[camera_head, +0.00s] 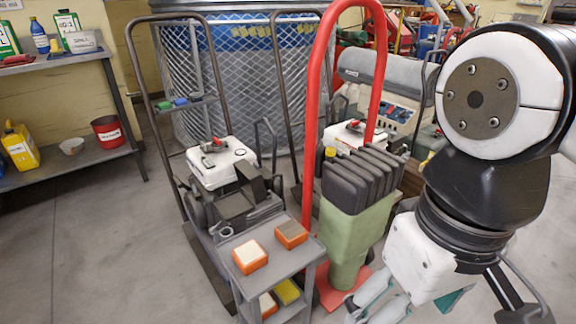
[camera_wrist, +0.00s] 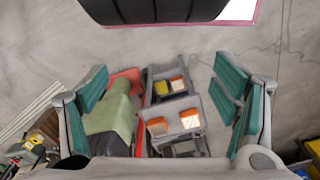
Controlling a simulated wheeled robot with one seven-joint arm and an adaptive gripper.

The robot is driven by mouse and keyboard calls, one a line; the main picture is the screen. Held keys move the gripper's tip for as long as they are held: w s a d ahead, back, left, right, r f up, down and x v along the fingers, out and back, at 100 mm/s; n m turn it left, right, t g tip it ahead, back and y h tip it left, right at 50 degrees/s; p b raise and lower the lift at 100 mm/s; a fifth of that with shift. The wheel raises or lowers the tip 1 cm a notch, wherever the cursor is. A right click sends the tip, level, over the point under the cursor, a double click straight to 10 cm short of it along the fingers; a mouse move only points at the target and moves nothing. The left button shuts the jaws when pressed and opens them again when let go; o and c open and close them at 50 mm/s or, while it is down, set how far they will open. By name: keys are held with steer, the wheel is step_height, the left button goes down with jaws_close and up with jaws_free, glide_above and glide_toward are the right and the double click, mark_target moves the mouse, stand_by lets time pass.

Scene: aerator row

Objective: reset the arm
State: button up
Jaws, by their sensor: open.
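My gripper (camera_head: 385,304) hangs low at the right in the head view, pointing down and partly cut off by the bottom edge. My white and black arm (camera_head: 440,225) comes in from the right above it. In the wrist view my gripper (camera_wrist: 160,85) has its teal finger pads wide apart, with nothing between them touching the pads. Below it lie a grey cart (camera_wrist: 204,103) with orange-sided blocks and a green container (camera_wrist: 110,112). In the head view the gripper is to the right of the green container (camera_head: 352,240); the gap between them is hard to judge.
A red hand truck (camera_head: 312,100) stands behind the green container. The grey cart (camera_head: 270,268) holds orange-sided blocks (camera_head: 250,257). Engine machines on dark trolleys (camera_head: 222,160) stand behind, before a mesh bin (camera_head: 240,70). A shelf (camera_head: 75,165) is at left. Floor at lower left is clear.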

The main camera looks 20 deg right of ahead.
stand_by(0.5)
step_height(320, 180, up, 33)
steer(key=t+p, duration=0.4)
steer(key=p, duration=2.6)
steer(key=shift+d+f+p, duration=0.2)
steer(key=shift+d+p, duration=0.05)
steer(key=shift+p, duration=0.15)
